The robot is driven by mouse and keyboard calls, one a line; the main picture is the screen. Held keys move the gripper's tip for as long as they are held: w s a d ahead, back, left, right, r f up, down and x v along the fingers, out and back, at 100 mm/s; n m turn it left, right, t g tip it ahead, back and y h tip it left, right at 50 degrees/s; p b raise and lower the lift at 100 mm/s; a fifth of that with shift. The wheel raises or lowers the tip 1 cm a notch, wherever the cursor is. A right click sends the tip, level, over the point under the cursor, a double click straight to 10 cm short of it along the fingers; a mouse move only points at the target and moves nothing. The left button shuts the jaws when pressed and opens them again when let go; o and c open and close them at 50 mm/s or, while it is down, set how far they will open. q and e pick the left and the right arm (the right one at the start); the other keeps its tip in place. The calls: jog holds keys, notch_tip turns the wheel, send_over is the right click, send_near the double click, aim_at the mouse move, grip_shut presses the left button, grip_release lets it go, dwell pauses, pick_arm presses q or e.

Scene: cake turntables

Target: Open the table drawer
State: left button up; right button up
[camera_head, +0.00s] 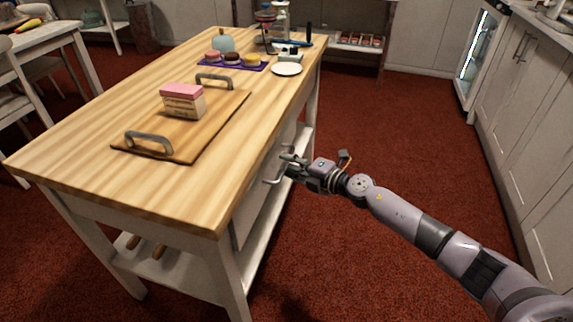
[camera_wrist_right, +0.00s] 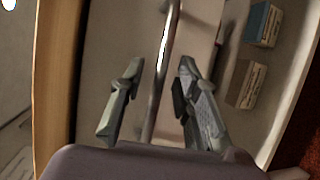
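The wooden table (camera_head: 100,180) has a pale drawer front (camera_head: 252,208) on its right side, with a metal handle (camera_head: 272,181). My right gripper (camera_head: 286,163) is at this side, close to the handle. In the right wrist view the handle bar (camera_wrist_right: 167,45) runs between the two fingers of the right gripper (camera_wrist_right: 160,68). The fingers are apart, with a gap on both sides of the bar. I cannot tell whether the drawer stands slightly out. My left gripper is not in view.
On the tabletop are a wooden tray (camera_head: 215,128) with a pink-topped cake (camera_head: 183,101), a purple mat (camera_head: 232,65) with small cakes, and a white plate (camera_head: 286,69). White cabinets (camera_head: 525,120) stand at the right. The red floor (camera_head: 420,150) between is clear.

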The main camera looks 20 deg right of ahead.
jog(key=shift+w+a+f, duration=0.15)
jog(key=shift+w+a, duration=0.2)
jog(key=shift+w, duration=0.2)
jog(key=shift+c, duration=0.5)
grip_shut()
